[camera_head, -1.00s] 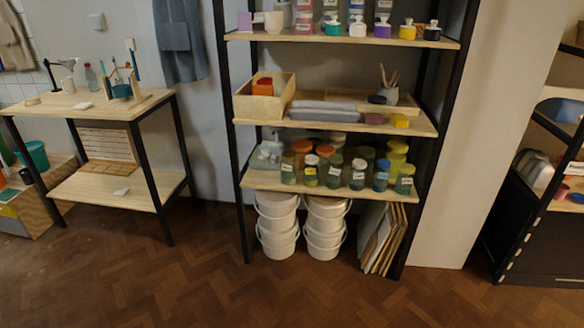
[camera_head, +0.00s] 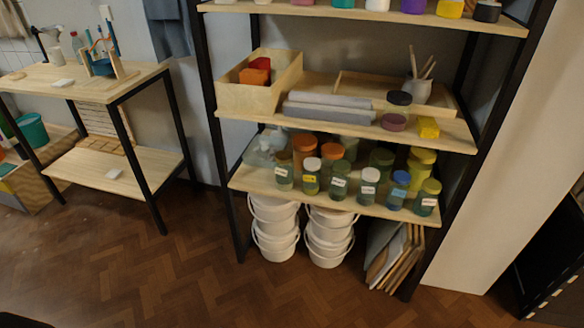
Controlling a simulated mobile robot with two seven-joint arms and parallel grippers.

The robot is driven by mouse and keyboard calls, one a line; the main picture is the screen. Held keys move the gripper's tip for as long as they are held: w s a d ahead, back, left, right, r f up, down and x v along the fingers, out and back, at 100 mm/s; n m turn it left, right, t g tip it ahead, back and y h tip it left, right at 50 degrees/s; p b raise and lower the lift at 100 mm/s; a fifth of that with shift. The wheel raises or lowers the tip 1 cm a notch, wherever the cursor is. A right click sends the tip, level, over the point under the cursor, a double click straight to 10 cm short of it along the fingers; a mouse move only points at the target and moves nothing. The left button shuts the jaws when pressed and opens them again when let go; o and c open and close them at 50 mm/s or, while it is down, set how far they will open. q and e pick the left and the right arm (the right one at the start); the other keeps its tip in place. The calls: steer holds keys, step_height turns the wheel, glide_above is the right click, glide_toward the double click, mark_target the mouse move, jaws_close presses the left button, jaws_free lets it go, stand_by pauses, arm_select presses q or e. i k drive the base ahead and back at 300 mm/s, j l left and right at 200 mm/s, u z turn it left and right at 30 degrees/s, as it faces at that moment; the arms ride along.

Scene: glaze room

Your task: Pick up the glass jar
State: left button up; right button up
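Several glass jars with labels stand on the lower shelf board of the black-framed rack. They include a jar with a white lid (camera_head: 311,177), a green-tinted jar (camera_head: 339,182), another white-lidded jar (camera_head: 368,188), a blue-lidded jar (camera_head: 398,190) and an olive-lidded jar (camera_head: 427,197) at the right end. Taller jars with orange and yellow lids stand behind, partly hidden. On the board above, a dark round lid (camera_head: 399,98) seems to top a clear jar, whose body is hard to make out. I cannot tell which jar is meant. Neither gripper is in view.
The middle board holds a wooden box (camera_head: 235,97), folded grey cloths (camera_head: 328,113), a cup of tools (camera_head: 418,91) and a yellow block (camera_head: 428,128). White buckets (camera_head: 275,247) and leaning boards (camera_head: 393,270) stand below. A table (camera_head: 135,85) is at left. The floor in front is clear.

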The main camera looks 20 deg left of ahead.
mark_target(283, 173)
steer(key=i+l, duration=0.2)
steer(key=i, duration=0.25)
steer(key=i+l+u, duration=0.1)
steer(key=i, duration=0.35)
steer(key=i+l, duration=0.35)
steer(key=i+u, duration=0.05)
steer(key=i, duration=0.05)
